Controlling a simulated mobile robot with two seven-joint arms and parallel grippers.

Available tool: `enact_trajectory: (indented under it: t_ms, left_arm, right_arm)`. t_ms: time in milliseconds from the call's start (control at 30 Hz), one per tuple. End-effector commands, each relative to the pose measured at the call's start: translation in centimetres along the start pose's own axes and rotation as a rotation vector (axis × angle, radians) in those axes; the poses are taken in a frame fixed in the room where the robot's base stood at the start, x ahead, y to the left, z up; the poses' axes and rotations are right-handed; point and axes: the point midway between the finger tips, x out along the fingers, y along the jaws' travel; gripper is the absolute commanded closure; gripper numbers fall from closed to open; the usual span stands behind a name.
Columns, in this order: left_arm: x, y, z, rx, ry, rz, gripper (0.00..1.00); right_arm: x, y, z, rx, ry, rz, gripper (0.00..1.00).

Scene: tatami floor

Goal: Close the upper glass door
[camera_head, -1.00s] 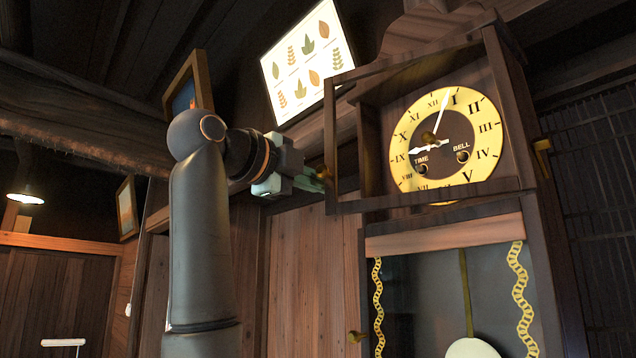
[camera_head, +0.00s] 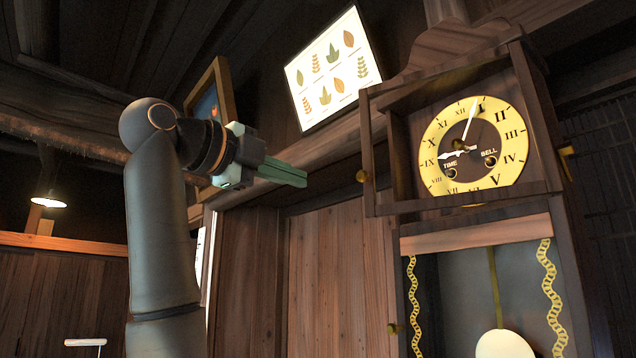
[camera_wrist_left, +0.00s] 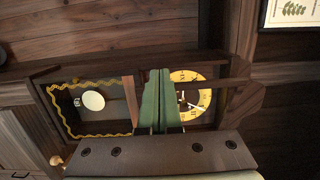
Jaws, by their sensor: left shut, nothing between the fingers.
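The upper glass door (camera_head: 369,145) is a dark wooden frame on the wall clock, in front of the round yellow dial (camera_head: 432,150). It stands ajar, its left post swung out from the case. A small brass knob (camera_head: 362,176) sits on that post. My left gripper (camera_head: 303,178) is shut and empty, left of the knob with a clear gap in the head view. In the left wrist view its green fingers (camera_wrist_left: 156,100) cover part of the clock, and the dial (camera_wrist_left: 192,96) shows beside them. My right gripper is in neither view.
The lower clock case (camera_head: 470,235) holds a pale pendulum disc (camera_head: 505,345) and has its own brass knob (camera_head: 394,328). A leaf picture (camera_head: 332,70) and a wooden-framed picture (camera_head: 212,100) hang behind my arm. A wooden ledge (camera_head: 340,140) runs behind the gripper.

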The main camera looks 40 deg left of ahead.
Motion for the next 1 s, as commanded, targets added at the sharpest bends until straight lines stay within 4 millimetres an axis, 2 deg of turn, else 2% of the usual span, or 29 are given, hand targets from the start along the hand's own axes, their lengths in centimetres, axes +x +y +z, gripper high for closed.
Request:
enact_trajectory:
  t_ms: [67,167,300,400,567,767,1000]
  left_arm:
    - [-0.6,0.0,0.2,0.000,-0.002,0.000,1.00]
    - [-1.9,-0.6,-0.8,0.005,-0.014,-0.006,1.00]
    - [-5.2,-1.5,-4.5,0.011,-0.062,-0.017,1.00]
    - [-7.3,-1.4,-7.4,0.011,-0.110,-0.016,1.00]
    - [-9.2,-0.5,-10.4,0.007,-0.180,-0.006,1.00]
    - [-9.4,0.1,-11.5,0.000,-0.212,0.003,1.00]
    - [-7.1,-0.1,-11.0,0.000,-0.209,0.007,1.00]
  right_arm:
    - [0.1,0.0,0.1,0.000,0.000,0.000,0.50]
    - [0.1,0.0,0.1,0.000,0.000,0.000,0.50]
    - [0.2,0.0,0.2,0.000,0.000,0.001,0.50]
    - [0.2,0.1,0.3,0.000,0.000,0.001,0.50]
    - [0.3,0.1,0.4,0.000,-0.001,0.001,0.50]
    - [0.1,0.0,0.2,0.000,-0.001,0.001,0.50]
    - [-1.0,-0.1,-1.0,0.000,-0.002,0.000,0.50]
